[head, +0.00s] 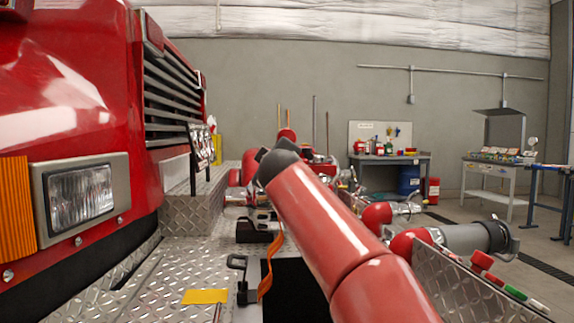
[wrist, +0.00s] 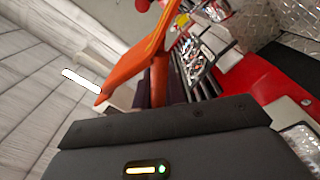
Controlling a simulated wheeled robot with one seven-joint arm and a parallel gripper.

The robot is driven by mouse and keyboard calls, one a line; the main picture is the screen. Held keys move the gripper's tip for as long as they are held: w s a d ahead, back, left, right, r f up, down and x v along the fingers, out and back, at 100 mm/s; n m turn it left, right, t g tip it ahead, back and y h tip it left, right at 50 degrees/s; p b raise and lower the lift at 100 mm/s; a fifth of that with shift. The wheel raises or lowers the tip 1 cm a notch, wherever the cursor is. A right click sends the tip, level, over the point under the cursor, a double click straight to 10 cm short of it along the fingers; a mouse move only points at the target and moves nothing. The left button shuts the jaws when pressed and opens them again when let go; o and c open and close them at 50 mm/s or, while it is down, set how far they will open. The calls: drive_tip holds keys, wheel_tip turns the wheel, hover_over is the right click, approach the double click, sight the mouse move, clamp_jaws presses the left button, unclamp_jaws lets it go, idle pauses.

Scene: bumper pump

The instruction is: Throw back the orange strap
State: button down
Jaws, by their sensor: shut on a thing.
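The orange strap (head: 268,264) hangs in a curve over the edge of the diamond-plate bumper in the head view, just left of my arm. In the wrist view the orange strap (wrist: 137,62) fills the upper middle, close to the camera, and runs up from behind the dark edge of my gripper (wrist: 162,118). My gripper is shut on the strap. Its fingertips and the exact grip point are hidden.
The red truck front (head: 85,110) with its headlight stands close on the left. A dark latch (head: 238,262) sits on the bumper beside a dark opening. Red-capped pipe fittings (head: 405,240) and a diamond-plate panel stand on the right. Workbenches (head: 390,158) stand farther back.

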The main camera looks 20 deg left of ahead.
drive_tip(key=shift+s+a+r, duration=0.15)
drive_tip(key=shift+a, duration=0.15)
drive_tip(key=c, duration=1.5)
unclamp_jaws()
drive_tip(key=shift+a, duration=0.1)
drive_tip(key=b+v, duration=0.3)
drive_tip(key=v, duration=0.5)
drive_tip(key=shift+b, duration=0.4)
